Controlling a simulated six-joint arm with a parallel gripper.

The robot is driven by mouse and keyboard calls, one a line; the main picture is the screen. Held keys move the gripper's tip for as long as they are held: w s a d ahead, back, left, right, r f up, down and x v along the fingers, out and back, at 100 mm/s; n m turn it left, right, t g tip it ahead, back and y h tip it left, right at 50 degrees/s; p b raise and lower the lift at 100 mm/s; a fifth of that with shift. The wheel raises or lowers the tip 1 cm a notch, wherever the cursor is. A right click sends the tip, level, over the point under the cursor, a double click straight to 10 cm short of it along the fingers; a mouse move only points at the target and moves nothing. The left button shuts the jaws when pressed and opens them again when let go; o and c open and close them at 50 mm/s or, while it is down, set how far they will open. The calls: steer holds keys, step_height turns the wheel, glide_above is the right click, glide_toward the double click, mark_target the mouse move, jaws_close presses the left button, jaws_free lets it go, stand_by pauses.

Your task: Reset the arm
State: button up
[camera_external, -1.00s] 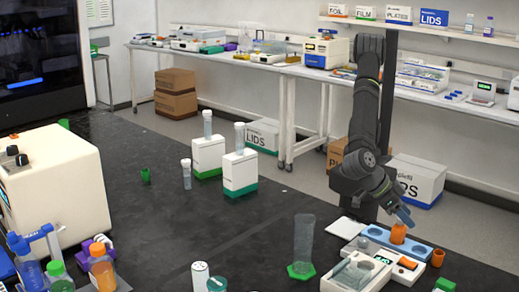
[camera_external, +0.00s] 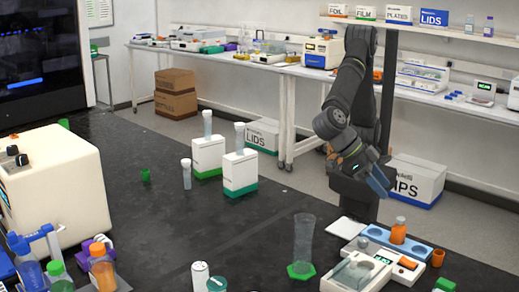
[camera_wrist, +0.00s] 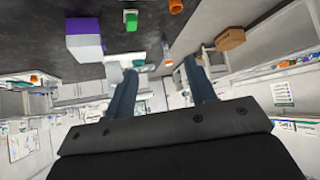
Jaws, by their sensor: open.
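My gripper (camera_external: 378,181) is above the back right part of the dark bench in the external view, its blue fingers tilted down to the right. In the wrist view my gripper (camera_wrist: 160,85) shows two blue fingers spread apart with nothing between them. An orange bottle (camera_external: 398,232) stands upright on a light blue device (camera_external: 372,236) below and to the right of my gripper, apart from it.
A white scale-like device (camera_external: 357,272), a clear cylinder with a green base (camera_external: 303,240) and an orange cup (camera_external: 438,258) stand near the bench's right side. Two white boxes (camera_external: 240,173) hold tubes farther back. The bench's middle is clear.

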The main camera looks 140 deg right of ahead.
steer(key=w+d+m+t, duration=0.5)
steer(key=w+d, duration=0.9)
steer(key=d, duration=0.4)
steer(key=shift+w+d+f+m+y, duration=0.2)
steer(key=shift+w+f+m+y, duration=0.1)
steer(key=shift+m, duration=0.3)
steer(key=shift+o, duration=0.3)
